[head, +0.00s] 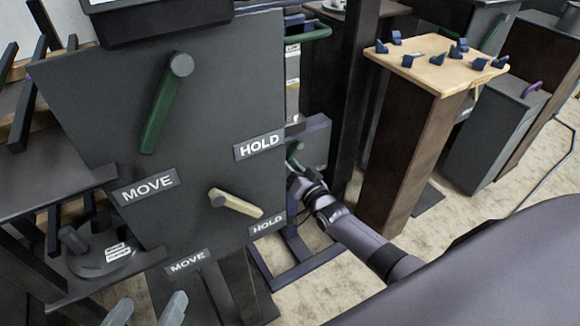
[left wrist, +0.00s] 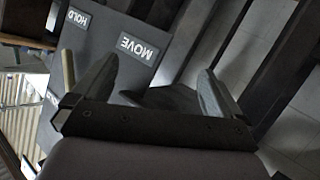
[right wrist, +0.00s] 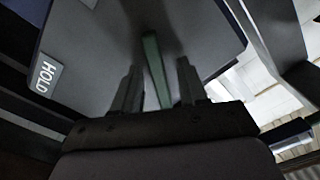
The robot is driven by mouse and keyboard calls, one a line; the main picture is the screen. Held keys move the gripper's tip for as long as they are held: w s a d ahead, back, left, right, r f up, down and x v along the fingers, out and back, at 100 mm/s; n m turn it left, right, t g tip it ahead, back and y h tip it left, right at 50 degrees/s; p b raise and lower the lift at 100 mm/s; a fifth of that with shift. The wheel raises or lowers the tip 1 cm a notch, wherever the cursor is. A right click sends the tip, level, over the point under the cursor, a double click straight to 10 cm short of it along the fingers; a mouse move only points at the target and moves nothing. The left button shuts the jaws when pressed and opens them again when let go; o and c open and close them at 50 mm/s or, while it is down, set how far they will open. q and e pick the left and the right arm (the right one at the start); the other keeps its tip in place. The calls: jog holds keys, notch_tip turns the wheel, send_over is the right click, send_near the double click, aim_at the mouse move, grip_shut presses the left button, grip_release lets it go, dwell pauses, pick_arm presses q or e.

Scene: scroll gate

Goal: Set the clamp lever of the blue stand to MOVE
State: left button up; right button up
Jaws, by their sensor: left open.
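The blue stand (head: 309,264) is partly hidden behind a large grey panel in the head view. Its green lever (head: 293,150) shows at the panel's right edge. In the right wrist view a green lever (right wrist: 154,68) runs between the fingers of my right gripper (right wrist: 158,82), with gaps on both sides. A HOLD label (right wrist: 46,74) is left of it. My left gripper (head: 145,309) is open and empty, low at the left in front of the large panel. It also shows in the left wrist view (left wrist: 160,85).
The large grey panel (head: 215,90) has a green lever (head: 165,105), a cream lever (head: 236,204) and MOVE and HOLD labels. A wooden-topped pedestal (head: 436,75) with several small blue pieces stands right of my right arm. Dark posts stand behind the panel.

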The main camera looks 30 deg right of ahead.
pick_arm(q)
jog(key=shift+r, duration=0.1)
jog(key=shift+s+a+r+m+y+p, duration=0.15)
jog(key=shift+s+a+y+p, duration=0.1)
jog(key=shift+a+y+p, duration=0.45)
jog(key=shift+s+a+r+m+y+p, duration=0.15)
jog(key=shift+a+p, duration=0.3)
jog(key=shift+p, duration=0.45)
pick_arm(e)
jog(key=s, duration=0.7)
jog(key=shift+d, duration=0.3)
jog(key=shift+s, duration=0.1)
